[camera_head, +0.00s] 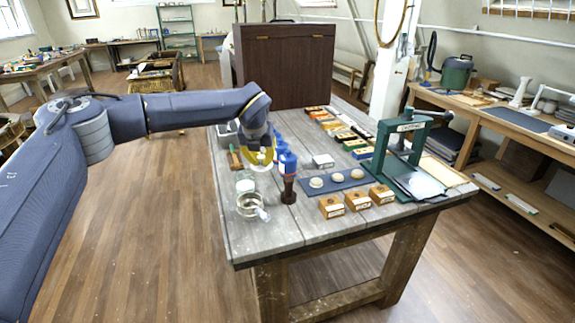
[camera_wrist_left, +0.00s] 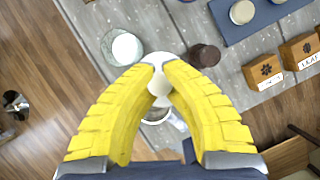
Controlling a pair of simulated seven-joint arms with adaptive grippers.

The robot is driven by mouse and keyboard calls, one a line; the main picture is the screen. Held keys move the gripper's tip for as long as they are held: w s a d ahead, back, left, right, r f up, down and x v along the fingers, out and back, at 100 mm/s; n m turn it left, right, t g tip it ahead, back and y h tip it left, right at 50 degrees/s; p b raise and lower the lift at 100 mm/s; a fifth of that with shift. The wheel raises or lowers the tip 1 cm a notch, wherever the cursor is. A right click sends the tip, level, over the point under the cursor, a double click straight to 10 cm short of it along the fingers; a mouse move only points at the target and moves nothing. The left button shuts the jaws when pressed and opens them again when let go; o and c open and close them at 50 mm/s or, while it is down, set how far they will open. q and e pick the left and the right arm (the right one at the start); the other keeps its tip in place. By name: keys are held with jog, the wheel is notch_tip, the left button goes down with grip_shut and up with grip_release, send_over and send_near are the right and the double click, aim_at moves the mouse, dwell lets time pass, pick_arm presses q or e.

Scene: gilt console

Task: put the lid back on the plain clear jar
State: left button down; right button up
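My left gripper (camera_head: 262,160) has yellow fingers and hangs over the near left part of the bench. In the left wrist view its fingertips (camera_wrist_left: 165,66) close in around a pale round lid (camera_wrist_left: 159,86), held above the bench. A clear jar with whitish contents (camera_head: 245,183) stands below and left of the gripper; it also shows in the left wrist view (camera_wrist_left: 124,47). A wider, open-looking clear jar (camera_head: 248,205) stands nearer the front; the fingers and lid partly hide it in the left wrist view (camera_wrist_left: 156,118). My right gripper is out of view.
A dark brown upright object (camera_head: 289,192) stands close right of the jars. Pale round pieces lie on a blue mat (camera_head: 322,188). Small wooden boxes (camera_head: 358,200) line the front, and a green press (camera_head: 400,155) stands right. The bench's front left corner is clear.

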pick_arm(q)
jog(key=w+a+n+y, duration=0.1)
jog(key=w+a+n, duration=0.1)
jog(key=w+a, duration=0.5)
notch_tip(320, 180, down, 6)
jog(key=s, duration=0.1)
jog(key=shift+s+a, duration=0.25)
jog(key=shift+a, duration=0.1)
dwell(0.3)
jog(key=shift+f, duration=0.3)
dwell(2.0)
jog(key=c, duration=0.9)
grip_release()
jog(key=shift+r, duration=0.2)
jog(key=shift+r, duration=3.3)
